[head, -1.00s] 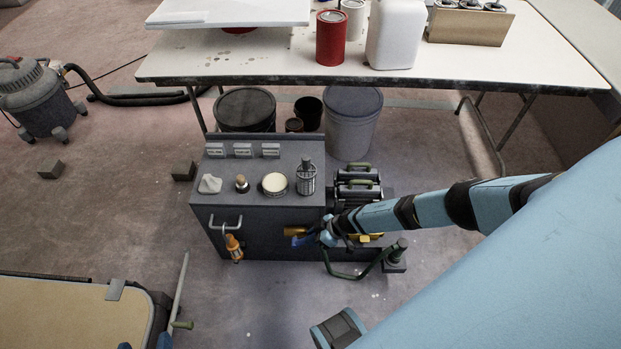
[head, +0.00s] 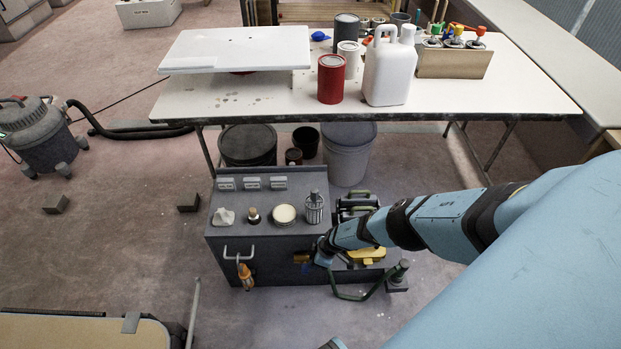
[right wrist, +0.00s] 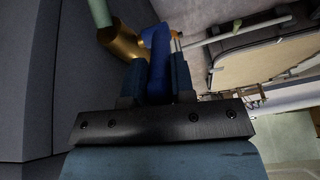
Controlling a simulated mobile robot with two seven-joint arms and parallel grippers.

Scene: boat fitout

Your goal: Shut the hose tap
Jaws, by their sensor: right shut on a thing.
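The brass hose tap (head: 301,258) sticks out from the front of the grey cabinet (head: 262,272), near its right end. It also shows in the right wrist view (right wrist: 121,40), with a green hose (right wrist: 98,10) at its end. Its blue lever (right wrist: 157,62) lies between the fingers of my right gripper (right wrist: 155,85), which is shut on it. In the head view, my right gripper (head: 318,257) is beside the tap and partly covers it. I cannot tell the lever's exact angle to the tap body. My left gripper is not in view.
A dark green hose (head: 350,298) loops below the tap. An orange-handled tool (head: 245,275) hangs at the cabinet front. A white worktable (head: 250,105) stands behind. Open floor lies in front.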

